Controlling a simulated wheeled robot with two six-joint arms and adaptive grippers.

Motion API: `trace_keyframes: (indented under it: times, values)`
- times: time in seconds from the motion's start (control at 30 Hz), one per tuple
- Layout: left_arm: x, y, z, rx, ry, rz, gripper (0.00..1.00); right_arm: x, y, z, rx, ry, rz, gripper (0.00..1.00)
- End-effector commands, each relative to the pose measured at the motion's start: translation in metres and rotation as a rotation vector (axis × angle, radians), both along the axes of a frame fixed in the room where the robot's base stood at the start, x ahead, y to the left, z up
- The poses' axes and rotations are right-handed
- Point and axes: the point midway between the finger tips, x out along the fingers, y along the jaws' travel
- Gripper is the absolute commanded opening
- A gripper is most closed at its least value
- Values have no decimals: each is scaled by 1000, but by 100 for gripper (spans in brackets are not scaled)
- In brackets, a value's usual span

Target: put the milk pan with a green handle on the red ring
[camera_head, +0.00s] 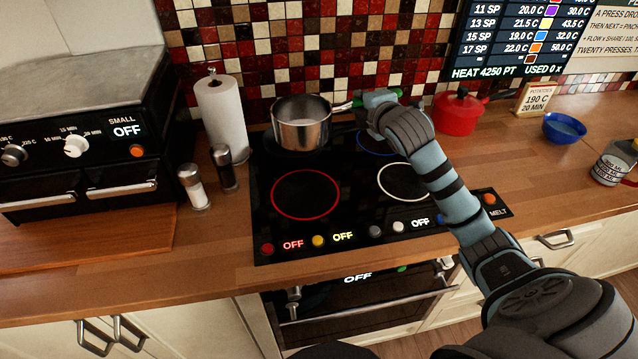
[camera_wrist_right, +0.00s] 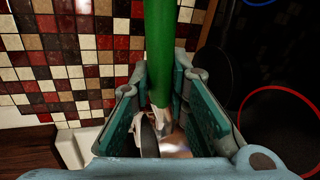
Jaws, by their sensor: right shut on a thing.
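The milk pan (camera_head: 301,128) is a steel pan with a green handle, upright at the back left of the black hob (camera_head: 345,222). I cannot tell whether its base touches the glass. My right gripper (camera_head: 362,102) is shut on its green handle, to the right of the bowl. In the right wrist view the green handle (camera_wrist_right: 160,50) runs between the two finger pads (camera_wrist_right: 165,108). The red ring (camera_head: 305,218) is at the front left of the hob, bare, in front of the pan; it also shows in the right wrist view (camera_wrist_right: 240,108). My left gripper is not in view.
A paper towel roll (camera_head: 221,118), a dark shaker (camera_head: 224,168) and a white shaker (camera_head: 194,188) stand left of the hob. A red pot (camera_head: 458,114) stands behind right of my arm. The white ring (camera_head: 382,190) is bare. My right forearm crosses the hob's right side.

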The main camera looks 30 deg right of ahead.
Motion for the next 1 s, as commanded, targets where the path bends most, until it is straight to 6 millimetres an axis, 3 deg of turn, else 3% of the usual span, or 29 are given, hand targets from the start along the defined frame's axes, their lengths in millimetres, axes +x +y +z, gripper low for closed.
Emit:
trace_keyframes:
  times: [0.3, 0.4, 0.7, 0.9, 0.93, 1.0]
  values:
    - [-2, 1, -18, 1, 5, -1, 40, -1, 2, -116, 4, 7, 4, 0]
    - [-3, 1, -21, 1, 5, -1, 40, 0, 3, -138, 3, 4, 5, 0]
    - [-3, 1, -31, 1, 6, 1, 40, 0, 2, -188, 2, 3, 6, 0]
    - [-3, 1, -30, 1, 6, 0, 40, 0, 3, -190, 0, 2, 6, 0]
    - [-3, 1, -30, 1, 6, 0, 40, -1, 2, -191, 0, 5, 5, 17]
    - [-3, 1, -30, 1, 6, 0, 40, -1, 2, -191, 0, 5, 5, 28]
